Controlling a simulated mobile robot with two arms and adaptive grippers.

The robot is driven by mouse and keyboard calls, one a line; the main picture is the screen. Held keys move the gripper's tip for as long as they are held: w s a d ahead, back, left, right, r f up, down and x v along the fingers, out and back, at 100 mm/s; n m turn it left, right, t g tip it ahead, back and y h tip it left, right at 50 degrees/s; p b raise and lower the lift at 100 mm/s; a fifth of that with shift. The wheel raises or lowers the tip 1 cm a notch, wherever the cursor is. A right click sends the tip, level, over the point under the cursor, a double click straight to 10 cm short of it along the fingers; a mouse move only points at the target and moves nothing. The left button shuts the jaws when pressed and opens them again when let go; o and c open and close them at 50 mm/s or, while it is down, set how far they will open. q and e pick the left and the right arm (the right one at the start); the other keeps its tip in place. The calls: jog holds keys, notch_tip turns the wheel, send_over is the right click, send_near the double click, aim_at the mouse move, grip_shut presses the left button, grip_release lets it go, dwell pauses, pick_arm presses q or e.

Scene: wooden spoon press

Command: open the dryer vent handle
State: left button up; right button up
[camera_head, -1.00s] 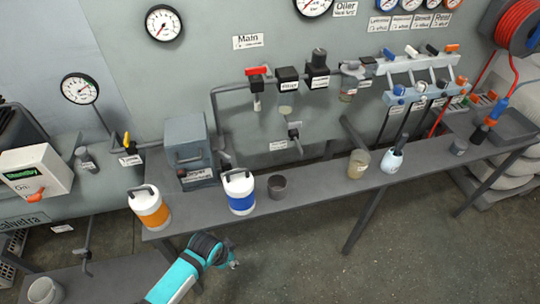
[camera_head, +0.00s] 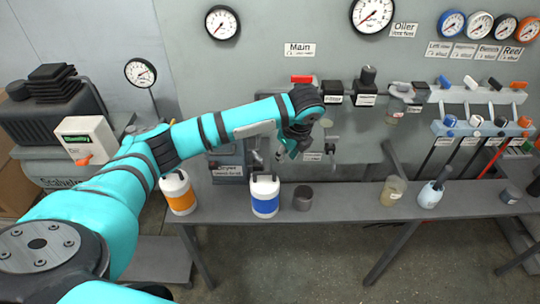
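The grey dryer box (camera_head: 228,171) stands on the bench, its front label visible and its upper part largely hidden behind my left arm. I cannot pick out a vent handle on it for certain. A small valve with a grey lever (camera_head: 331,142) hangs on the wall pipe to the right of the dryer, above a small label (camera_head: 312,157) too small to read. My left gripper (camera_head: 284,154) points down between the dryer and this valve, above the blue-banded canister. It is small and dark, so its finger opening is unclear. My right gripper is not in view.
An orange-banded canister (camera_head: 179,193), a blue-banded canister (camera_head: 265,197) and a dark cup (camera_head: 303,198) stand on the bench (camera_head: 345,200). The main valve with a red handle (camera_head: 302,79) is on the wall above. The bench between the cup and the beaker (camera_head: 393,190) is clear.

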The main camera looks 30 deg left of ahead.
pick_arm(q)
jog(key=w+a+r+y, duration=0.1)
jog(key=a+r, duration=0.5)
send_near(256, 154)
jog(key=shift+m+g, duration=0.3)
jog(key=shift+m, duration=0.1)
jog(key=x, duration=0.4)
jog(key=p+x, duration=0.1)
jog(key=x, duration=0.4)
jog(key=shift+w+d, duration=0.1)
jog(key=shift+w, duration=0.1)
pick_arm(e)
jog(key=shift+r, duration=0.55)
pick_arm(q)
jog(key=shift+c, duration=0.3)
grip_shut()
